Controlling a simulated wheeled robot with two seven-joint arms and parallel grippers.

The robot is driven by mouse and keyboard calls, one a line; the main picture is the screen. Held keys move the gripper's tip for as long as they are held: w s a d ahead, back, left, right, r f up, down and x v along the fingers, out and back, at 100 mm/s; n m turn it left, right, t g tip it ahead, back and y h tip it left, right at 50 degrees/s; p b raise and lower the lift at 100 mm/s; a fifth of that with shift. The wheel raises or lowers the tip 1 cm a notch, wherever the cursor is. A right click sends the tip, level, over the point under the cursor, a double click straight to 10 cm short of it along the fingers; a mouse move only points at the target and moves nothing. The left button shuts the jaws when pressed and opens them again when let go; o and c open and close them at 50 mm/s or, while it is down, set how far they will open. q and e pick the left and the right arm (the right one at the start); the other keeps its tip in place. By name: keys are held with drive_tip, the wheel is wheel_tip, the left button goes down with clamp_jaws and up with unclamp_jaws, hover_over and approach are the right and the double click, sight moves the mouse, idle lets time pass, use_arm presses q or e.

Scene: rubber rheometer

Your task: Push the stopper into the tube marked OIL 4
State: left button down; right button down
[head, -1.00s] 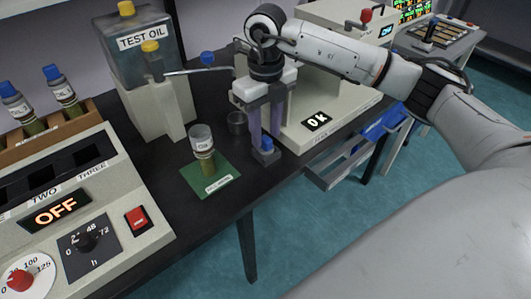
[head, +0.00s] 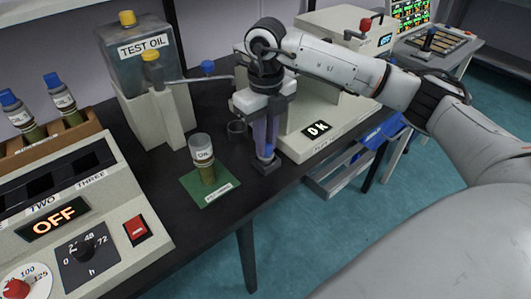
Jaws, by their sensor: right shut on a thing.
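The open-topped tube (head: 204,163) stands upright on a green mat (head: 221,189) near the table's front edge. Its label reads OIL, but the number is too small to read. It has a clear upper part and brownish oil below. My right gripper (head: 266,152) points down to the right of the tube, apart from it. Its fingers are shut on a blue stopper (head: 268,150), which they partly hide, just above a small dark block (head: 266,168) on the table. My left gripper is not in view.
A TEST OIL tank (head: 143,60) with a spout arm stands behind the tube. A small metal cup (head: 237,129) is behind the mat. An oven panel reading OFF (head: 54,217) and a rack of blue-capped tubes (head: 72,130) are left. A pale machine (head: 318,128) is right.

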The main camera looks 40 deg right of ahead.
wheel_tip(320, 180, up, 2)
drive_tip(key=shift+r+p, duration=0.1)
drive_tip(key=shift+p, duration=0.45)
